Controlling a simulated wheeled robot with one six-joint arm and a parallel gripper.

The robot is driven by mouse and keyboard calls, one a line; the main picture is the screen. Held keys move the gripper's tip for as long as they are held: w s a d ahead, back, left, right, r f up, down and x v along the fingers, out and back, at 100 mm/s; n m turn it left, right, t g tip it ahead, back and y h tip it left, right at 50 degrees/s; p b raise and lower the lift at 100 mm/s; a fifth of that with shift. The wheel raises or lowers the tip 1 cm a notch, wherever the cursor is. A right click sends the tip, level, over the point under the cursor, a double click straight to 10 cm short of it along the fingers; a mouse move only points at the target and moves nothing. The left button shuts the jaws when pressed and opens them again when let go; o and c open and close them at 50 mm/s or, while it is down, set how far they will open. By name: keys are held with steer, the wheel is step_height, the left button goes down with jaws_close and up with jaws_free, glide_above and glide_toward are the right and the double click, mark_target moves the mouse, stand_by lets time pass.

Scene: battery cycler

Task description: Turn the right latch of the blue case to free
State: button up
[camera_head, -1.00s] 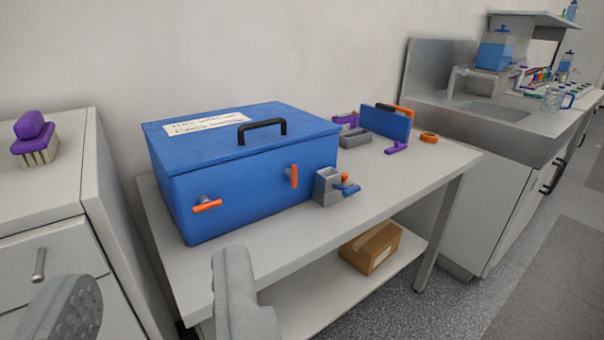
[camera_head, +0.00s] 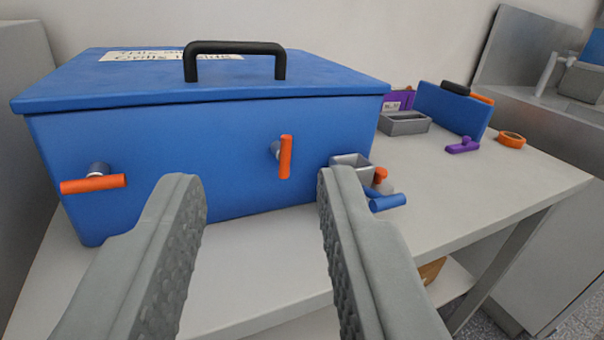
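The blue case (camera_head: 235,140) stands on the white table, its lid down, with a black handle (camera_head: 236,48) and a paper label on top. Its right latch (camera_head: 285,157) is an orange bar standing upright on the front face. Its left latch (camera_head: 94,184) is an orange bar lying level. My gripper (camera_head: 252,180) is open and empty, its two grey fingers wide apart in front of the case. The right latch shows between the fingers, nearer the right one, and apart from both. The right finger partly hides a grey holder.
The grey holder (camera_head: 352,161) with blue and orange-handled items stands right of the case. Behind it are a grey tray (camera_head: 404,123), a blue panel (camera_head: 452,109), a purple piece (camera_head: 463,146) and orange tape (camera_head: 511,140). The table's front right is clear.

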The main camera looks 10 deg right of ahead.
mark_target(286, 154)
steer(key=w+d+f+y, duration=0.3)
steer(key=d+f, duration=0.2)
steer(key=f, duration=0.4)
steer(key=shift+n+g, duration=0.3)
steer(key=w, duration=0.5)
steer(key=w+a, duration=0.1)
steer(key=w, duration=0.5)
steer(key=w+a, duration=0.1)
steer(key=w, duration=0.5)
steer(key=shift+w+r, duration=0.1)
jaws_close()
